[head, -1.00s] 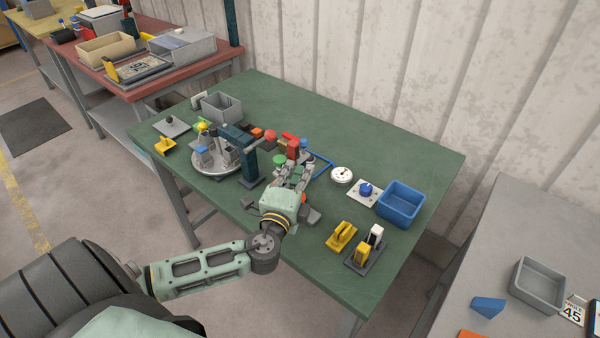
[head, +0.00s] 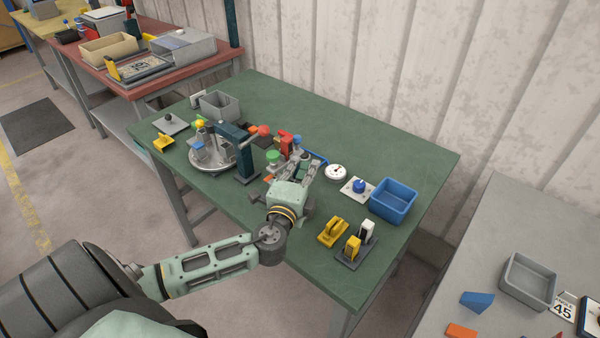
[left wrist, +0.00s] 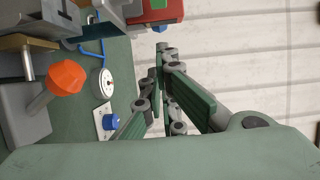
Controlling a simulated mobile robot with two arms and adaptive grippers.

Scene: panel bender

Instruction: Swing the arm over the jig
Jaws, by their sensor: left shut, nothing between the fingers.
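The jig has a round grey plate (head: 207,163) with small yellow and blue parts on it, at the left of the green table in the head view. A dark teal swing arm (head: 233,131) on a post (head: 247,165) reaches over the plate, with a red ball (head: 264,130) at its right end. My left gripper (head: 299,157) is right of the post, apart from the red ball, beside a green knob (head: 273,156). It is shut and empty; its fingers also show in the left wrist view (left wrist: 160,65). My right gripper is not in view.
Right of my gripper are a white dial (head: 336,172), a blue knob on a plate (head: 359,186) and a blue bin (head: 393,200). Yellow blocks (head: 332,231) stand near the front edge. An orange knob (left wrist: 67,77) shows in the left wrist view. The back right tabletop is clear.

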